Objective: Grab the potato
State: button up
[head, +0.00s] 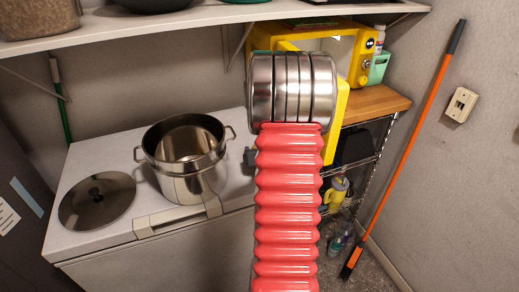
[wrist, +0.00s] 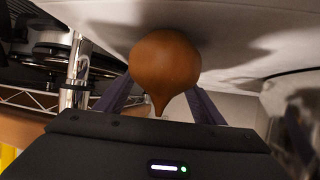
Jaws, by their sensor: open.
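A round brown object with a pointed end (wrist: 165,65), which I take for the potato, is in the middle of the wrist view. Its point faces my gripper (wrist: 161,97). The two dark fingers are open, one on each side of it, and their tips are partly hidden behind it. I cannot tell whether they touch it. A white surface lies close against its far side. In the head view the potato does not show, and my red, ribbed arm hides what is behind it. A small dark piece beside the arm may be part of my gripper.
A white chest (head: 93,215) carries a steel pot (head: 190,185) and a round lid (head: 97,199). A yellow microwave (head: 368,68) with its door open stands on a wooden-topped wire rack (head: 375,103). A shelf (head: 145,16) overhangs. An orange pole (head: 411,140) leans at right.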

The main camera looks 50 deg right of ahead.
jog(key=shift+c, duration=0.5)
jog(key=c, duration=1)
